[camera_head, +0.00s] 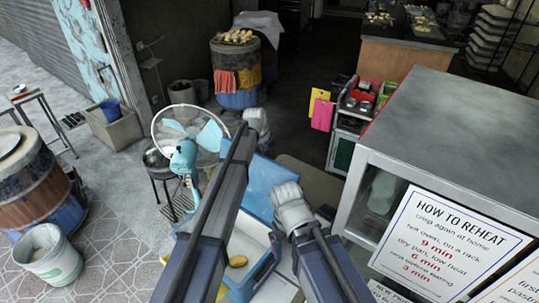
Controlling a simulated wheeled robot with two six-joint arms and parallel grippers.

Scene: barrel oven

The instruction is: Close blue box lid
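The blue box (248,242) stands at bottom centre with its white inside showing. A yellow food piece (238,261) lies in it. Its blue lid (261,180) is open, standing up at the box's far side. My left gripper (257,125) is past the top of the lid, and its arm crosses in front of the box and the lid's left part. My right gripper (290,205) is at the lid's right edge in the picture; I cannot tell whether it touches. The fingers of both grippers are not clear, so I cannot tell whether they are open.
A glass-sided counter with a reheat sign (448,238) stands close on the right. A turquoise fan (185,155) stands just left of the lid. Wooden barrels (40,190) and a white bucket (48,256) are at left. Paved floor (110,230) is free between bucket and fan.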

